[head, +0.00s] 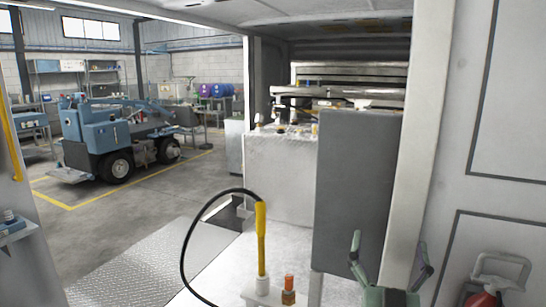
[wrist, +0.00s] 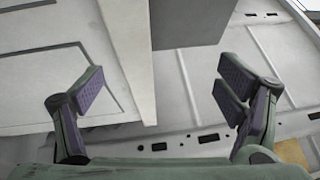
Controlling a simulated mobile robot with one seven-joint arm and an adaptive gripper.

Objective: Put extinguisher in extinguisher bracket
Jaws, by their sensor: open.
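My gripper (head: 389,250) is at the lower right of the head view, with its green fingers spread and nothing between them. In the wrist view its two dark finger pads (wrist: 162,90) stand wide apart, with white panels and a post behind them. A red rounded object, which looks like the extinguisher (head: 482,299), is at the bottom right of the head view, right of my gripper and apart from it. Most of it is cut off by the picture's edge. A pale looped frame (head: 503,260) stands over it; I cannot tell whether this is the bracket. Neither shows clearly in the wrist view.
A white post (head: 420,130) rises behind my gripper, beside a grey panel (head: 355,190). A yellow-handled tool with a black hose (head: 261,240) stands left of the panel. A white wall (head: 490,190) closes the right side. A blue vehicle (head: 110,135) is far left beyond open floor.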

